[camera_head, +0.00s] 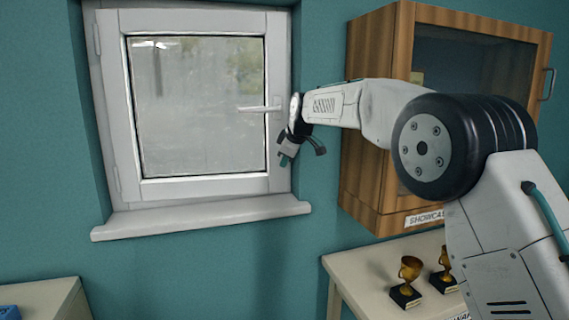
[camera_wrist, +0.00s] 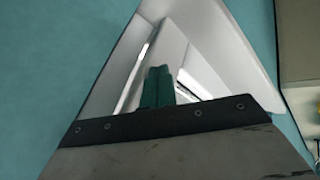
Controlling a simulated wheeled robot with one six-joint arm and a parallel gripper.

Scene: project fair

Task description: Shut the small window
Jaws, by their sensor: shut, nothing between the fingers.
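The small window (camera_head: 197,186) is a white-framed pane set in a recess in the teal wall, with hinges on its left side. Its sash looks nearly flush with the frame; I cannot tell whether a narrow gap remains. Its white handle (camera_head: 260,108) lies horizontal on the right side of the sash. My gripper (camera_head: 284,158) is at the window's right edge, just below the handle. In the wrist view, my gripper's teal fingertips (camera_wrist: 157,88) are together and empty, in front of white window parts. Contact with the sash cannot be made out.
A wooden showcase cabinet (camera_head: 378,100) with a glass door hangs right of the window, close behind my arm. Below it, a pale table (camera_head: 365,268) holds gold trophies (camera_head: 410,268). A white sill (camera_head: 200,218) juts out under the window. Another pale surface (camera_head: 45,297) is at lower left.

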